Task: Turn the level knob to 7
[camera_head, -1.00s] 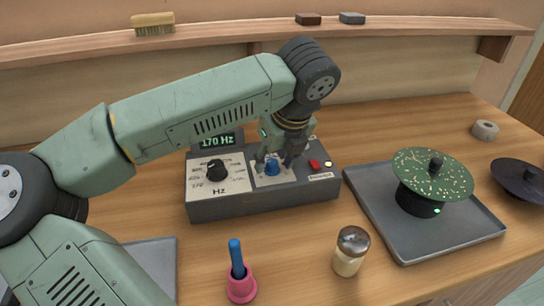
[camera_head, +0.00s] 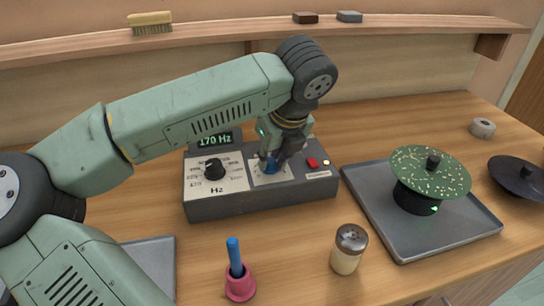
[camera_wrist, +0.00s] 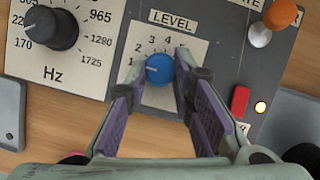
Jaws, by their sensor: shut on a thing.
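The blue level knob (camera_wrist: 160,69) sits on a pale plate marked LEVEL on the grey control box (camera_head: 250,205). Its white pointer line points left, near the 1. The numbers 1 to 4 show around it; the higher ones are hidden or hard to read. My gripper (camera_wrist: 162,76) is shut on the knob, with one purple-padded finger on each side. In the head view my gripper (camera_head: 270,160) reaches down over the knob (camera_head: 269,167) and partly hides it.
A black Hz knob (camera_head: 214,169) stands left of the level knob, under a display (camera_head: 216,140) reading 170 Hz. A red button (camera_head: 312,162) and a small lit lamp (camera_head: 326,162) are on the right. A shaker (camera_head: 348,250), pink-and-blue object (camera_head: 239,275) and tray (camera_head: 375,215) stand in front.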

